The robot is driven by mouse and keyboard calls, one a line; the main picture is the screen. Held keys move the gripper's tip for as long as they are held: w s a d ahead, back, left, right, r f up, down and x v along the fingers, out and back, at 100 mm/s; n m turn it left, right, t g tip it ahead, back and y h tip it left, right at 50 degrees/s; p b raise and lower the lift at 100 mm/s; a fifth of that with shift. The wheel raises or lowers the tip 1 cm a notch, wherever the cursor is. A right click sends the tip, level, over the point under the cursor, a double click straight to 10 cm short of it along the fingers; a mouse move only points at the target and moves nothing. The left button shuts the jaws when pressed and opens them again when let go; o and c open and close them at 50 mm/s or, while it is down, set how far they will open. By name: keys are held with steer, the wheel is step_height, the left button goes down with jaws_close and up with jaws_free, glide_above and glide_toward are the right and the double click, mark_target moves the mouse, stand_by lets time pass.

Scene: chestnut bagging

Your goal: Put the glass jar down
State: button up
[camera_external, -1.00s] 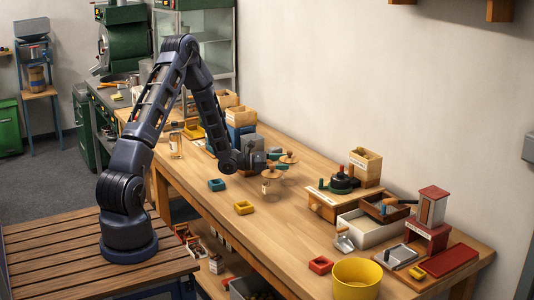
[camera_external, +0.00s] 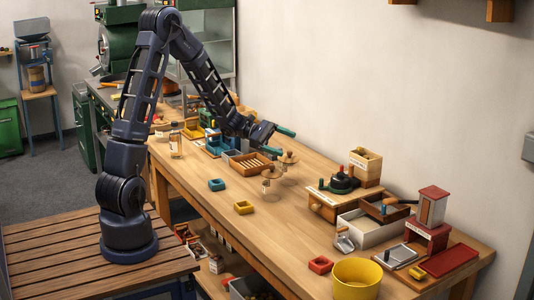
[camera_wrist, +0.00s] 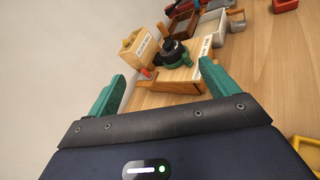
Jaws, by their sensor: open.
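A small glass jar (camera_external: 267,185) seems to stand on the workbench, below a round wooden disc (camera_external: 271,173); it is small, and I cannot tell whether disc and jar touch. Another glass jar (camera_external: 175,143) with a pale label stands upright near the bench's left edge, well away from my gripper. My gripper (camera_external: 279,140) has green fingers and is open, above the bench and behind the small jar. In the wrist view my gripper (camera_wrist: 160,80) has its fingers wide apart with nothing held between them. No jar is clearly visible in that view.
A wooden slatted tray (camera_external: 251,164) lies below my gripper. A second wooden disc stand (camera_external: 288,158) is close by. A wooden box (camera_external: 340,196) with a dark-topped device and a yellow bucket (camera_external: 356,279) stand to the right.

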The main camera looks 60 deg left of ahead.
steer(key=s+d+r+m+g+y, duration=0.1)
steer(key=s+d+r+m+g, duration=0.1)
steer(key=s+d+r+m, duration=0.3)
steer(key=s+d+m+g+y, duration=0.1)
steer(key=s+m+g+y, duration=0.15)
steer(key=s, duration=0.45)
steer(key=s+d+r+m+g+y, duration=0.1)
steer(key=s+d+r+m+g, duration=0.1)
steer(key=s+d+r+m, duration=0.3)
steer(key=s+a+r+m+t+y, duration=0.1)
steer(key=s+a+m+y, duration=0.3)
steer(key=s, duration=0.5)
steer(key=s+a+r+m+t+y, duration=0.1)
steer(key=s+a+m+y, duration=0.3)
steer(key=s, duration=0.6)
steer(key=shift+s+a+r, duration=0.15)
steer(key=shift+a+r, duration=0.5)
steer(key=shift+a, duration=0.2)
steer(key=shift+y, duration=0.25)
stand_by(3.3)
